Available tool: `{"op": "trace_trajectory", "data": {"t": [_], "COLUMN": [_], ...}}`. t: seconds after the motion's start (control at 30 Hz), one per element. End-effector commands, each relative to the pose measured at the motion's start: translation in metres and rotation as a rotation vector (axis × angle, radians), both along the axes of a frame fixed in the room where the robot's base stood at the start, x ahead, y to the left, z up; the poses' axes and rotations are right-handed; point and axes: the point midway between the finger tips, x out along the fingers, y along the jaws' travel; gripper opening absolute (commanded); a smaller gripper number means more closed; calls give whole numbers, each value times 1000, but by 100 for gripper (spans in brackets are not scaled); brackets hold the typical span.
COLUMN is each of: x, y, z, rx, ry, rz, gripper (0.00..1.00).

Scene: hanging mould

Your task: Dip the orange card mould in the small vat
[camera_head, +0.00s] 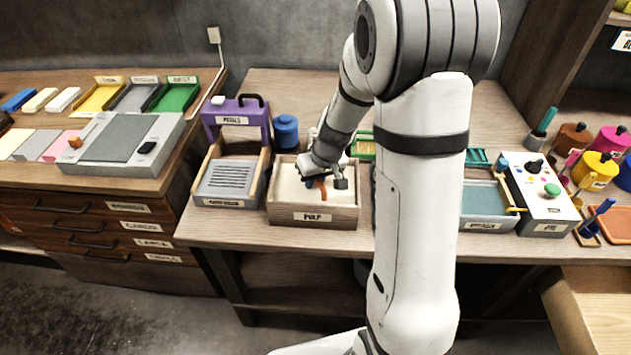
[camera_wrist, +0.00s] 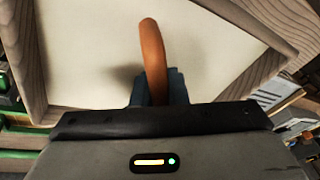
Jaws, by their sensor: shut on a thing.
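The small vat (camera_head: 313,217) is a wooden box labelled PULP, filled with cream pulp, on the middle bench. My gripper (camera_head: 317,182) is over the vat, pointing down into it. It is shut on an orange piece, the handle of the card mould (camera_head: 322,191). In the wrist view, the orange handle (camera_wrist: 153,55) curves up from between the dark fingertips (camera_wrist: 158,88), with the cream pulp (camera_wrist: 85,45) behind it. The mould's frame does not show. I cannot tell how deep the mould is in the pulp.
A wooden-sided tray with a grey slatted top (camera_head: 228,181) and a purple stand (camera_head: 236,117) are left of the vat, with a blue jar (camera_head: 286,131) behind. A blue-grey basin (camera_head: 481,203) and a control box (camera_head: 541,196) are to the right. My arm hides the bench between.

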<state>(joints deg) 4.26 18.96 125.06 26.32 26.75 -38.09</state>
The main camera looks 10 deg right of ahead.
Motion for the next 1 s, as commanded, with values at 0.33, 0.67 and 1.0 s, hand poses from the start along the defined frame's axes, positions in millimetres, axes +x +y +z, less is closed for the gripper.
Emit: {"op": "trace_trajectory", "data": {"t": [0.33, 0.67, 1.0], "x": [0, 0, 0], "y": [0, -1, -1], "z": [12, 29, 46], "rx": [0, -1, 0], "ry": [-1, -1, -2], "rz": [-1, 0, -2], "gripper": [0, 0, 0]}}
